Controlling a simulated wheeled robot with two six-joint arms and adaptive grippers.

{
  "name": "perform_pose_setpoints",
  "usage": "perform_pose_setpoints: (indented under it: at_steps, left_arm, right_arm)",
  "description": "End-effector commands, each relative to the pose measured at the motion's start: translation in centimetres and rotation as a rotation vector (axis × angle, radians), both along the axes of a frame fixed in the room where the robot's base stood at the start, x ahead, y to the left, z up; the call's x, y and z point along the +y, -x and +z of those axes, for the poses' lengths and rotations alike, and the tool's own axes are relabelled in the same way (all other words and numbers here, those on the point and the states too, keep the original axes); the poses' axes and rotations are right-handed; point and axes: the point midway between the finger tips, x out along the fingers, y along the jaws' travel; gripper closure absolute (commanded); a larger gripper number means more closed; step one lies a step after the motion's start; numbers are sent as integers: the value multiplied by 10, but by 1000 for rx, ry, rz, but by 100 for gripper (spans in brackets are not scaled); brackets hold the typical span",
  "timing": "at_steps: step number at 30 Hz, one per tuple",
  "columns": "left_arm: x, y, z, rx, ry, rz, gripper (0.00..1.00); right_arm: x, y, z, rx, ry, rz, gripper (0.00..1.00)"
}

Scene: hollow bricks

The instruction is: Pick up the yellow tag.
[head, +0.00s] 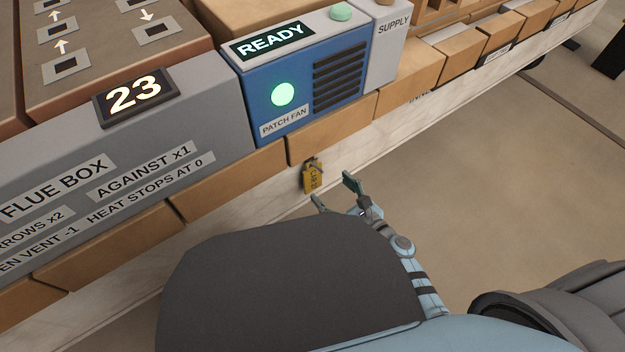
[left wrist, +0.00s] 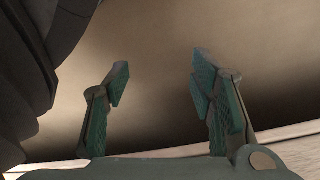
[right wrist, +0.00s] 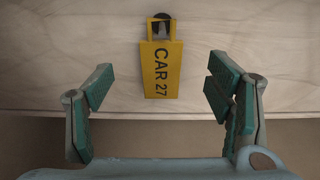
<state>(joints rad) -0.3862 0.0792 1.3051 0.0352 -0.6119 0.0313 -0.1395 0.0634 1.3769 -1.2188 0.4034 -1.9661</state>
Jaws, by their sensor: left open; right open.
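The yellow tag (head: 311,180) hangs on the pale board edge below the brick row, under the blue patch fan box. In the right wrist view the tag (right wrist: 161,70) reads "CAR 27" and hangs upright from a dark peg through its top opening. My right gripper (head: 335,192) is open and empty, close in front of the tag. In the right wrist view its fingers (right wrist: 162,112) stand apart on either side of and below the tag, not touching it. My left gripper (left wrist: 160,95) is open and empty in the left wrist view. It is not visible in the head view.
The blue patch fan box (head: 300,85) with a READY sign stands above the tag. The grey flue box panel (head: 200,140) with a "23" display is to its left. Tan bricks (head: 335,125) line the board's edge.

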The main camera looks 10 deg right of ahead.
Motion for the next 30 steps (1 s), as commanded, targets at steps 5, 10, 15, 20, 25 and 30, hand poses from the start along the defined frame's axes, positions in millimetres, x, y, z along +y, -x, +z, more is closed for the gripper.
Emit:
perform_pose_setpoints:
  at_steps: [5,10,15,20,25,30]
  left_arm:
    - [-1,-5,7,5,-2,-10,50]
    - [-2,-7,11,10,-3,-14,50]
    - [-4,-13,24,20,-6,-27,50]
    - [-4,-13,25,21,-6,-27,50]
    - [-4,-13,25,21,-6,-27,50]
    - [-4,-13,25,21,-6,-27,50]
  right_arm:
    - [9,-25,-6,1,-2,-1,26]
    - [21,-55,-3,0,-4,-2,26]
    - [27,-71,-9,3,-2,-4,26]
    - [27,-71,-8,3,-3,-4,26]
    - [26,-71,-8,4,-3,-4,54]
    - [26,-71,-8,3,-3,-4,81]
